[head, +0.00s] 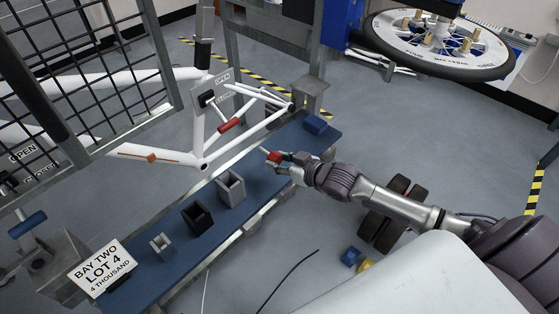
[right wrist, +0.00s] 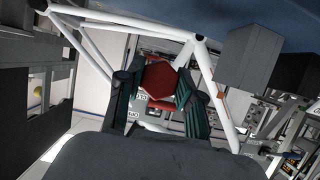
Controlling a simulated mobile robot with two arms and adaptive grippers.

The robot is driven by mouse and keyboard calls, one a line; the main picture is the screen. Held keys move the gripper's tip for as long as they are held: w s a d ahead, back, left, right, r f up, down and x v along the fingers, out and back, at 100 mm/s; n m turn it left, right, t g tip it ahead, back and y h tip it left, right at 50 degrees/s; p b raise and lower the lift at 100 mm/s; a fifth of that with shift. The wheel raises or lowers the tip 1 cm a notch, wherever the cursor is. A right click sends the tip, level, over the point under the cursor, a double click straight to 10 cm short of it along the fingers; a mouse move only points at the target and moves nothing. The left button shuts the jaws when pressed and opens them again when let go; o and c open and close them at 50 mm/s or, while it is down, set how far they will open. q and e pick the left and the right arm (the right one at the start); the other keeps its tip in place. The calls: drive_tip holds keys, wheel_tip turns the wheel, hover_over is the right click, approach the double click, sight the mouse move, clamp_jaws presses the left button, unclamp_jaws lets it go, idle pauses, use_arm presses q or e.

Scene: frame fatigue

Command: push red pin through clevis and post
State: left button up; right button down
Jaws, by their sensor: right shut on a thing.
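My right gripper (head: 283,157) is shut on the red pin (head: 273,156), above the blue bench near its far end. In the right wrist view, the pin's red six-sided head (right wrist: 159,79) sits between the two dark fingers. The pin's light tip points left in the head view, toward the white bicycle frame (head: 150,150), and is apart from it. A red sleeve (head: 229,125) lies on a frame tube beside an OPEN plate. I cannot make out for certain which parts are the clevis and post. My left gripper is out of view.
A mesh panel (head: 85,65) stands at left. A spoked wheel (head: 433,42) hangs at upper right.

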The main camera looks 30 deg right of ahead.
drive_tip(key=c, duration=1.4)
unclamp_jaws()
drive_tip(key=shift+c, duration=1.4)
drive_tip(key=shift+r, duration=0.1)
drive_tip(key=r+p, duration=0.7)
drive_tip(key=r, duration=0.1)
drive_tip(key=shift+w+p, duration=0.3)
drive_tip(key=shift+p, duration=0.05)
drive_tip(key=w+r+p, duration=0.3)
drive_tip(key=r+p, duration=0.4)
drive_tip(key=r, duration=0.3)
drive_tip(key=w+r+n+h+p, duration=0.1)
drive_tip(key=w+r+p, duration=0.3)
drive_tip(key=r+p, duration=0.3)
drive_tip(key=w+r+n+p, duration=0.1)
drive_tip(key=w+r+p, duration=0.3)
drive_tip(key=r, duration=0.9)
drive_tip(key=shift+d+t+p, duration=0.25)
drive_tip(key=shift+t+p, duration=0.05)
drive_tip(key=shift+p, duration=1.2)
